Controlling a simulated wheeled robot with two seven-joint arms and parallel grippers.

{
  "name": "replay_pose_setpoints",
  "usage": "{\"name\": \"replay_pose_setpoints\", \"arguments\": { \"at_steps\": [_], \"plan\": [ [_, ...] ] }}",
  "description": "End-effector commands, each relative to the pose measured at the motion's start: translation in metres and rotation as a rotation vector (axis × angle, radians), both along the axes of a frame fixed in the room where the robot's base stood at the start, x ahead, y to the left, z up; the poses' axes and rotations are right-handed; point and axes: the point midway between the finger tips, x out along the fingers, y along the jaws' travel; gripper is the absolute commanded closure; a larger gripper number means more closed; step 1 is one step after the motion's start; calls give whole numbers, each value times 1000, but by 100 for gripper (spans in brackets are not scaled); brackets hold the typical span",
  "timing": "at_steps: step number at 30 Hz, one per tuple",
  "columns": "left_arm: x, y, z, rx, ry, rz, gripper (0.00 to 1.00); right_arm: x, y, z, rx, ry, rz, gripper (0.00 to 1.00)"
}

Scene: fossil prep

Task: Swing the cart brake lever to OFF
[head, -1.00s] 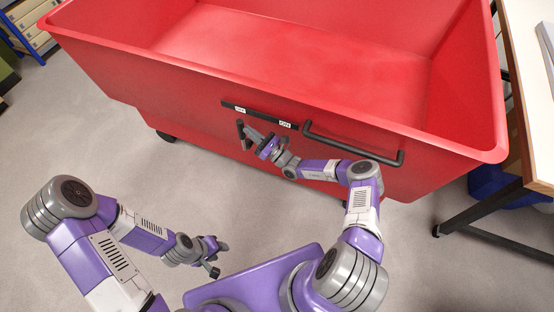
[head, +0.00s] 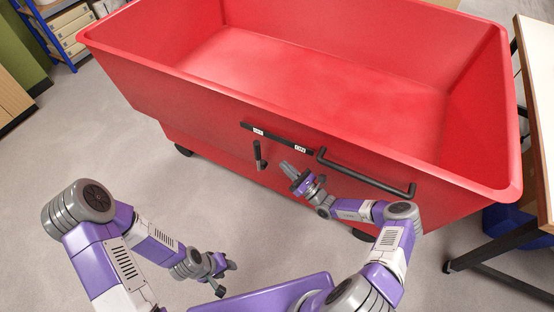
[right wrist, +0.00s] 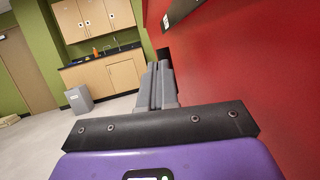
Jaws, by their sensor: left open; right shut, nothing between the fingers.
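The black brake lever (head: 259,156) hangs roughly upright on the front of the red cart (head: 180,95). It is below the left end of a black strip (head: 278,138) with two white labels, too small to read surely. The lever stands under the left label (head: 258,132); the right label (head: 300,149) is further along. My right gripper (head: 287,168) is shut and empty, to the right of the lever and apart from it. In the right wrist view its closed fingers (right wrist: 157,85) point along the red wall, with a dark piece just beyond the tips. My left gripper (head: 231,278) is open, low and away from the cart.
A black handle bar (head: 365,178) sticks out from the cart wall just right of the strip, close to my right forearm. A table (head: 538,110) with dark legs stands at the right. The floor (head: 95,145) left of the cart is clear.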

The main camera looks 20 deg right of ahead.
Motion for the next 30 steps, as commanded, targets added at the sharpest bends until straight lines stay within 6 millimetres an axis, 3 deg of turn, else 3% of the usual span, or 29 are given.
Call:
{"name": "replay_pose_setpoints", "arguments": {
  "at_steps": [3,9,30],
  "plan": [
    [0,0,4,0,0,0,57,-18,-14,1,0,1,-2,100],
    [0,0,6,0,0,0,57,-33,-24,0,-1,1,0,100],
    [0,0,5,0,0,0,57,-35,-26,-1,-1,1,0,100]
  ]
}}
